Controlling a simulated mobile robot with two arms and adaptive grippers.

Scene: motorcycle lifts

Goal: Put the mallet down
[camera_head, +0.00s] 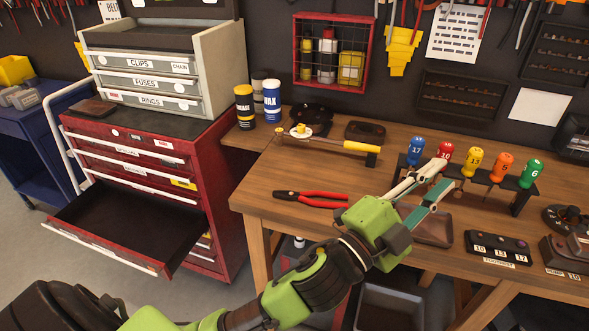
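I cannot make out a mallet in this view. My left gripper (441,178) is over the workbench (300,178), near the front of a rack of numbered drivers. Its two fingers are spread apart, and I see nothing held between them. Its fingertips overlap the area of the red driver (445,149) in the picture, but I cannot tell whether they touch it. A long tool with a yellow handle (355,146) lies at the back of the bench. My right gripper is not in view.
Red-handled pliers (318,198) lie left of my gripper. A brown tray (430,232) sits partly behind it. A dark block with numbered sockets (497,247) is to the right. The red cabinet's open drawer (130,222) juts out at left. Bare wood lies around the pliers.

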